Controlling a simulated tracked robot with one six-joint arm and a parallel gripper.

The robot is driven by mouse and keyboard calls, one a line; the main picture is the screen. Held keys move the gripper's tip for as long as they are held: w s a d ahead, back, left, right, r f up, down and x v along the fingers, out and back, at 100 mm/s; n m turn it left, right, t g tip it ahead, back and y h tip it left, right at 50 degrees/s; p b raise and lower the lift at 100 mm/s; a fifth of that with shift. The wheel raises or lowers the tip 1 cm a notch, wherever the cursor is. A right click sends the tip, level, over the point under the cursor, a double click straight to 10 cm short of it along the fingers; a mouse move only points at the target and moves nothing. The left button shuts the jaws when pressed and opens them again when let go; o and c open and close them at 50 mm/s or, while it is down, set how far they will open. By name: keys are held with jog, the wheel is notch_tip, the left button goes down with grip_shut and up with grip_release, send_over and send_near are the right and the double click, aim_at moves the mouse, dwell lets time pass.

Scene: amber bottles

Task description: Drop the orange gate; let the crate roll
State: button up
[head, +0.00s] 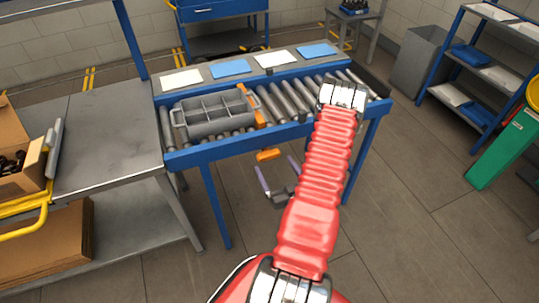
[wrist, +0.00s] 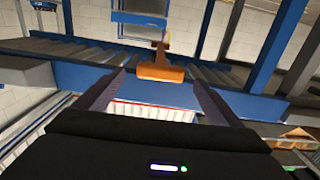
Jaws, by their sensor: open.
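The orange gate (head: 254,105) stands up across the rollers at the right side of the grey crate (head: 215,114). The crate has several compartments that look empty and rests on the roller conveyor (head: 285,100). An orange handle (head: 268,155) sticks out at the front, below the blue rail; it also shows in the wrist view (wrist: 161,73). My gripper (head: 275,164) is open in front of the conveyor, its two fingers pointing toward the handle. In the wrist view the handle appears between the fingertips; I cannot tell whether they touch it.
The blue front rail (head: 235,145) runs just above the handle. A grey table (head: 100,135) stands left, with a cardboard box (head: 18,165) of dark bottles. White and blue sheets lie on the ledge (head: 205,75) behind the rollers. Rollers right of the gate are clear.

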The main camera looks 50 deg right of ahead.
aim_at(270, 159)
jog(key=x, duration=0.7)
jog(key=shift+c, duration=0.4)
